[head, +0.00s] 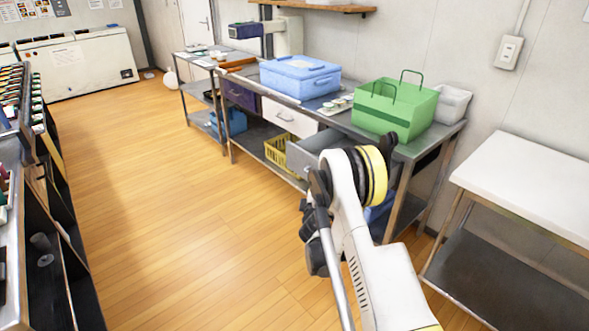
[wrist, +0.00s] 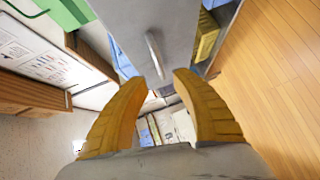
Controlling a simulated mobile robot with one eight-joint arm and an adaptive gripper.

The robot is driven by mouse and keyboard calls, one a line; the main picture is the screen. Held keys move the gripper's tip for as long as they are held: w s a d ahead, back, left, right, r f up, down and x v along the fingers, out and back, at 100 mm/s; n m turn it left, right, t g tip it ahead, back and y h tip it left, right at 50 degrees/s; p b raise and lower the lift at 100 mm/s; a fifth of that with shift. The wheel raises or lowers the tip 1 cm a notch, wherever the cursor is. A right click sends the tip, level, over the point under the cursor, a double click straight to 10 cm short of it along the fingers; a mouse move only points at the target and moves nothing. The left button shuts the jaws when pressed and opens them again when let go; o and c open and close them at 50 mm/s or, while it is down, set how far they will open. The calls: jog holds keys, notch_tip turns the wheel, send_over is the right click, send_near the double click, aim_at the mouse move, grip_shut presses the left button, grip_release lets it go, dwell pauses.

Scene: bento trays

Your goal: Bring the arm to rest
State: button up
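My gripper (wrist: 160,80) shows in the wrist view with its two yellow fingers apart and nothing between them. Beyond the fingertips is a grey drawer front with a pale handle (wrist: 154,55); I cannot tell the exact gap, but the fingers are not closed on the handle. In the head view my white arm reaches up from the lower right towards the metal table, bent at a joint with a yellow ring. The gripper itself is not clearly made out there.
The metal table carries a blue box (head: 300,76), a green bag (head: 394,108) and a white container (head: 453,104). A grey drawer (head: 322,150) appears under its top, partly behind my arm. A white-topped table (head: 530,180) stands at right, shelves at left. The wooden floor (head: 190,220) between is clear.

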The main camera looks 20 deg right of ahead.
jog(key=s+a+r+m+g, duration=0.1)
jog(key=s+a+r+m, duration=0.1)
jog(key=s+r, duration=0.35)
jog(key=s+a+r+m+g+y, duration=0.1)
jog(key=s+a+r+m+g, duration=0.15)
jog(key=r, duration=0.65)
jog(key=s+a+r+m, duration=0.2)
jog(key=s+r, duration=0.1)
jog(key=r, duration=0.4)
jog(key=s+a+m+g+y, duration=0.1)
jog(key=s+a, duration=0.3)
jog(key=s, duration=0.6)
jog(key=s+a+m+g+y, duration=0.2)
jog(key=s+a, duration=0.2)
jog(key=s, duration=0.7)
jog(key=s+a+m+g+y, duration=0.1)
jog(key=s+a, duration=0.4)
jog(key=s, duration=0.5)
jog(key=shift+s+m+y, duration=0.35)
jog(key=shift+m+y, duration=0.1)
jog(key=shift+y, duration=0.35)
jog(key=shift+a, duration=0.1)
